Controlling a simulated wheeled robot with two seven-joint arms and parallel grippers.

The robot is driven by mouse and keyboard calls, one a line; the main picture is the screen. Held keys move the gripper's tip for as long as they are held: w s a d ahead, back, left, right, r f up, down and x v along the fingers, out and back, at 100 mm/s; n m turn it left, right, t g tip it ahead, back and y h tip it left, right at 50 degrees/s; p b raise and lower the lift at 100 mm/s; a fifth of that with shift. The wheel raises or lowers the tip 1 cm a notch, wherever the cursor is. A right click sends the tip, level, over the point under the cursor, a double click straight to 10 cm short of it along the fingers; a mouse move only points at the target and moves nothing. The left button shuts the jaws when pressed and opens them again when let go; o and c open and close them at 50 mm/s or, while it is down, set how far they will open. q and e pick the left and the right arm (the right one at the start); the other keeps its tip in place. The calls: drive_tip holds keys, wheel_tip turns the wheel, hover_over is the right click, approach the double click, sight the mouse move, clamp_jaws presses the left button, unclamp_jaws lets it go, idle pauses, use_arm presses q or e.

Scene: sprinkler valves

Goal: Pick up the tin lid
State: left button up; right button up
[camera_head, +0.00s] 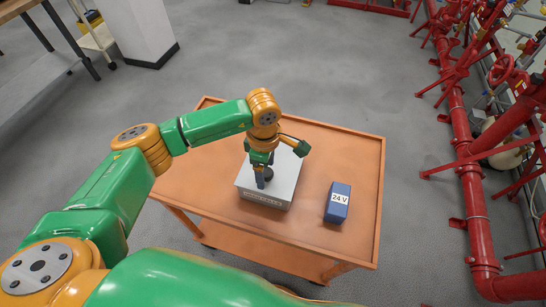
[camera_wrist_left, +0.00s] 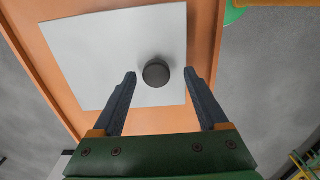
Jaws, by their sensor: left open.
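The tin (camera_head: 262,197) is a light grey box standing on the orange cart. Its flat grey lid (camera_head: 288,165) fills much of the left wrist view (camera_wrist_left: 90,60), with a dark round knob (camera_wrist_left: 156,73) on top. My left gripper (camera_wrist_left: 160,75) is open, with one dark finger on each side of the knob and visible gaps between. In the head view my left gripper (camera_head: 262,180) points down over the lid and hides part of it. I cannot tell how far the fingertips are above the lid. My right gripper is not in view.
A blue box marked 24 V (camera_head: 338,203) stands on the orange cart (camera_head: 345,150), right of the tin. The cart has a raised rim. Red pipes and valves (camera_head: 470,190) stand on the right, beyond open grey floor. The cart's right rear area is clear.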

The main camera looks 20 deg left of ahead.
use_arm(q)
drive_tip(key=shift+w+f, duration=0.2)
drive_tip(key=shift+f, duration=0.35)
drive_tip(key=shift+w+f, duration=0.15)
drive_tip(key=shift+f, duration=0.4)
drive_tip(key=shift+s+r, duration=0.1)
clamp_jaws()
